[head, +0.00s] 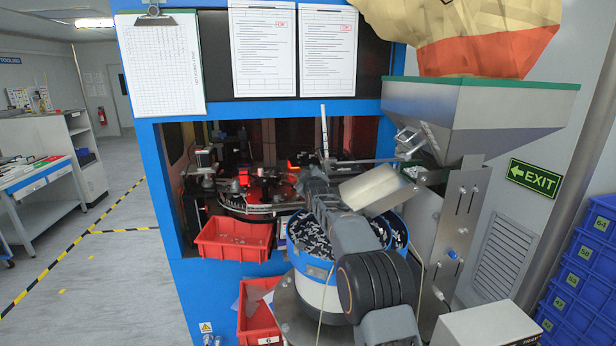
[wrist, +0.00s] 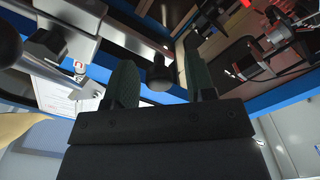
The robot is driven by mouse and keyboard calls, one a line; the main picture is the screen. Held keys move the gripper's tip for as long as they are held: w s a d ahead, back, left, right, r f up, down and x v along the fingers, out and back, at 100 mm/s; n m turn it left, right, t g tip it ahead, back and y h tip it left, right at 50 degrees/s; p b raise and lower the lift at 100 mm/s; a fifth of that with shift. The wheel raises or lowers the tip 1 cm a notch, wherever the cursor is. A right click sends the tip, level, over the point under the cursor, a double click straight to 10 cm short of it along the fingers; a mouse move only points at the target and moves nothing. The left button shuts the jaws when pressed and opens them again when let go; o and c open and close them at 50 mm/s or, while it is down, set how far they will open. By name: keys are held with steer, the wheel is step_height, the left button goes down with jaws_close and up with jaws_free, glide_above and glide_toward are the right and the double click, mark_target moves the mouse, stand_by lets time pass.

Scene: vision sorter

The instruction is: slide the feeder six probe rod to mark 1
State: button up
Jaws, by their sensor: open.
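My gripper (wrist: 160,80) is open in the wrist view, its two dark green fingers apart. A dark knob (wrist: 159,73) shows in the gap between them; I cannot tell whether it touches either finger. A grey metal bar (wrist: 140,42) lies beyond. In the head view my arm reaches over the feeder bowl (head: 311,262), which is blue-rimmed and full of small dark and light parts. A thin upright pale bar (head: 323,128) stands behind my wrist. I cannot tell for sure which piece is the probe rod, and mark 1 is not legible.
A grey hopper (head: 475,115) and a slotted metal bracket (head: 464,215) stand right of the bowl. Blue crates (head: 580,275) are stacked at far right. The floor at left is clear.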

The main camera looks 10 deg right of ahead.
jaws_close()
stand_by(0.4)
steer(key=f+b, duration=0.4)
steer(key=shift+d+f+b, duration=0.25)
steer(key=shift+f+b, duration=0.05)
steer(key=shift+b, duration=0.05)
jaws_free()
